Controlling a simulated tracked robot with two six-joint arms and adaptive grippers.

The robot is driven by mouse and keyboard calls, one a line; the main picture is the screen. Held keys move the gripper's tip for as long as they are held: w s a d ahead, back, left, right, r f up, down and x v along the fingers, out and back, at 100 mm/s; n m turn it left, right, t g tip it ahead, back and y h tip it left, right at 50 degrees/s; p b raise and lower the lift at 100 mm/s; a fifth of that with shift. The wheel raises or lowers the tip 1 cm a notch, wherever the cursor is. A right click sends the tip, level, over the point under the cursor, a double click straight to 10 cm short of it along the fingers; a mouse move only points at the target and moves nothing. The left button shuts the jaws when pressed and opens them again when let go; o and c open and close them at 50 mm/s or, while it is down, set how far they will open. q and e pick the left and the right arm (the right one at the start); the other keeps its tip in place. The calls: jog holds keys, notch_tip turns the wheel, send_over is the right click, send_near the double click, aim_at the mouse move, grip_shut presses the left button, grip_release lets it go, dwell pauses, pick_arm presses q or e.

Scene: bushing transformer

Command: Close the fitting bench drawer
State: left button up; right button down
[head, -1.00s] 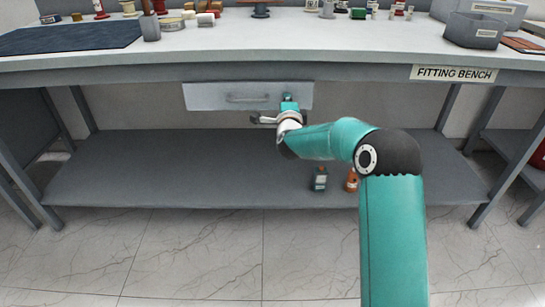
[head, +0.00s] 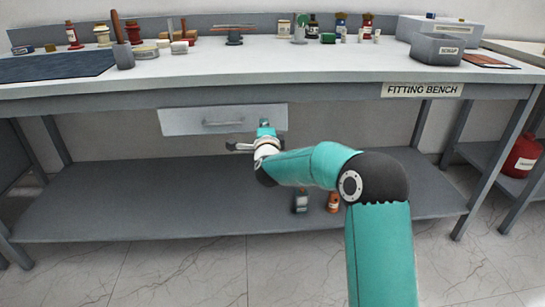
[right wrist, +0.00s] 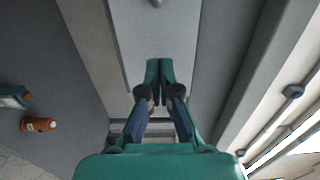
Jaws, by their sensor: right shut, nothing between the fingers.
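The drawer (head: 180,122) is a light grey panel with a bar handle (head: 222,123), under the front edge of the fitting bench (head: 330,97). How far it stands out is hard to tell. My right gripper (head: 265,123) is at the right part of the drawer front, right of the handle. In the right wrist view its fingers (right wrist: 160,66) are together and empty in front of the drawer panel (right wrist: 150,30), with the handle (right wrist: 157,3) at the top edge. Whether the tips touch the panel is unclear. My left gripper is out of view.
A lower shelf (head: 130,195) runs under the bench, with a grey bottle (head: 301,201) and an orange bottle (head: 334,202) near my right arm. Tools and containers stand on the bench top. A red container (head: 522,155) stands at the far right.

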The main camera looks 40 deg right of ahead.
jog(key=p+v, duration=0.1)
jog(key=v, duration=1)
jog(key=w+a+f+n+g+y, duration=0.15)
jog(key=a+f, duration=0.25)
jog(key=f, duration=0.5)
jog(key=w+a+f+n+y, duration=0.1)
jog(key=a+f+n+y, duration=0.3)
jog(key=f, duration=0.5)
jog(key=s+a+f+n+g+y, duration=0.45)
jog(key=s+a+f, duration=0.5)
jog(key=f, duration=0.25)
jog(key=s+a+f+n+g+y, duration=0.3)
jog(key=s+a+f+n, duration=0.4)
jog(key=a+f, duration=0.45)
jog(key=s+a+f+n+g+y, duration=0.1)
jog(key=s+a+n+g, duration=0.15)
jog(key=s, duration=0.35)
jog(key=s+a+f+n+g+y, duration=0.1)
jog(key=s+a+f+n+g, duration=0.1)
jog(key=s+a+n, duration=0.3)
pick_arm(q)
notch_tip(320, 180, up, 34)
jog(key=p, duration=3.4)
pick_arm(e)
notch_tip(320, 180, up, 34)
jog(key=s+d, duration=0.1)
jog(key=d, duration=0.1)
jog(key=shift+s+d+m, duration=0.15)
jog(key=shift+d+m, duration=0.05)
jog(key=shift+m, duration=0.25)
